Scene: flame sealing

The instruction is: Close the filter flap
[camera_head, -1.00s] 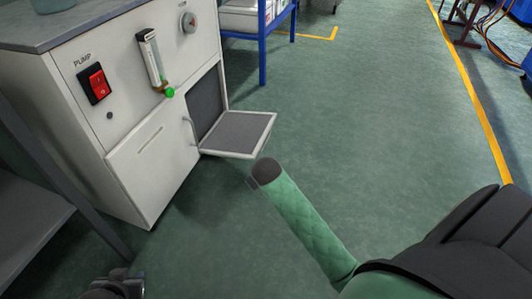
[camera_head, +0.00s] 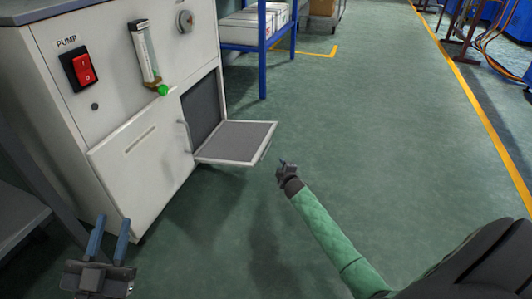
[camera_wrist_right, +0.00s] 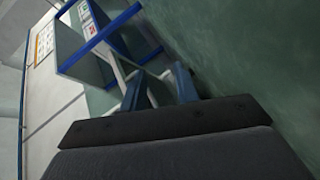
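The filter flap (camera_head: 237,142) is a grey panel with a pale rim. It hangs open on the white cabinet (camera_head: 140,160), lying out nearly level from the low edge of the dark filter opening (camera_head: 202,107). My right gripper (camera_head: 284,164) is just right of the flap's outer edge, apart from it in the head view. The right wrist view shows its two blue fingers (camera_wrist_right: 160,88) spread, with pale edges beyond them that I cannot identify surely. My left gripper (camera_head: 109,238) is open and empty, low in front of the cabinet.
The cabinet front carries a red pump switch (camera_head: 84,70), a flowmeter (camera_head: 146,55) with a green knob, and a round dial (camera_head: 185,20). A blue-framed shelf (camera_head: 262,60) stands behind. A grey table (camera_head: 20,205) is at left.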

